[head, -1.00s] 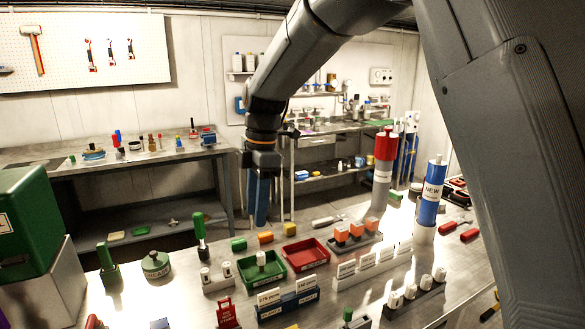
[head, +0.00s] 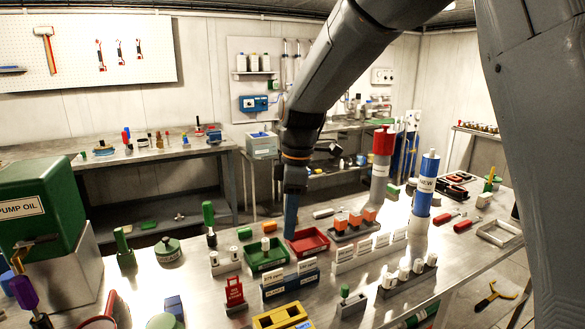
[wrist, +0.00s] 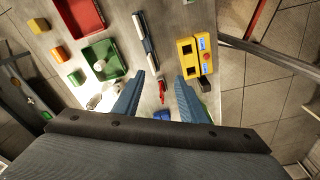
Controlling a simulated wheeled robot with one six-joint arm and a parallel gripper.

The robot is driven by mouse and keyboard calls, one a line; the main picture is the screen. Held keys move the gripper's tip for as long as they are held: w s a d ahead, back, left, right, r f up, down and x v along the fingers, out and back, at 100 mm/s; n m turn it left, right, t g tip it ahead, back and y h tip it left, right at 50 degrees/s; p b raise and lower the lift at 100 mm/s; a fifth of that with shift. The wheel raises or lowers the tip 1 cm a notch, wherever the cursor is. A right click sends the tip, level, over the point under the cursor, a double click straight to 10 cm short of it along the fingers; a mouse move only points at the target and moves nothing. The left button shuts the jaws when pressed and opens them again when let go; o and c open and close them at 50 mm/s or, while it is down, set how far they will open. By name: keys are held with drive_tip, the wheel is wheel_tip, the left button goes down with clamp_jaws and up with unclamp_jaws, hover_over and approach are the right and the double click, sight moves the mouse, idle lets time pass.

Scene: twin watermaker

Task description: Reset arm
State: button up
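My gripper (head: 291,215) hangs pointing down from my arm in the head view, in front of the red tray (head: 308,241) and close to the green tray (head: 266,255). In the wrist view its two blue fingers are spread apart with nothing between their tips (wrist: 160,80). The green tray (wrist: 103,63) lies left of the fingers and the yellow block with square holes (wrist: 195,57) lies right of them. I cannot tell the exact height of the fingertips above the bench.
The metal bench (head: 215,295) is crowded. A blue and white NEW cylinder (head: 425,185) and a grey cylinder with a red top (head: 381,165) stand tall to the right. A green pump oil box (head: 45,215) stands left. A label rack (head: 290,285) lies in front.

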drive_tip(key=s+d+f+m+t, duration=0.1)
drive_tip(key=s+d+f+m, duration=0.2)
drive_tip(key=s+d+m, duration=0.3)
drive_tip(key=s+d+f+m+t+h, duration=0.1)
drive_tip(key=s+d+f+m, duration=0.2)
drive_tip(key=s+d+m, duration=0.4)
drive_tip(key=s+d+f+m, duration=0.3)
drive_tip(key=d+m, duration=0.2)
drive_tip(key=d, duration=0.2)
wheel_tip(320, 180, down, 12)
drive_tip(key=s+g+b, duration=0.1)
drive_tip(key=b, duration=0.9)
drive_tip(key=shift+s+g, duration=0.25)
drive_tip(key=shift+g, duration=0.15)
drive_tip(key=shift+r, duration=0.1)
drive_tip(key=shift+c, duration=0.2)
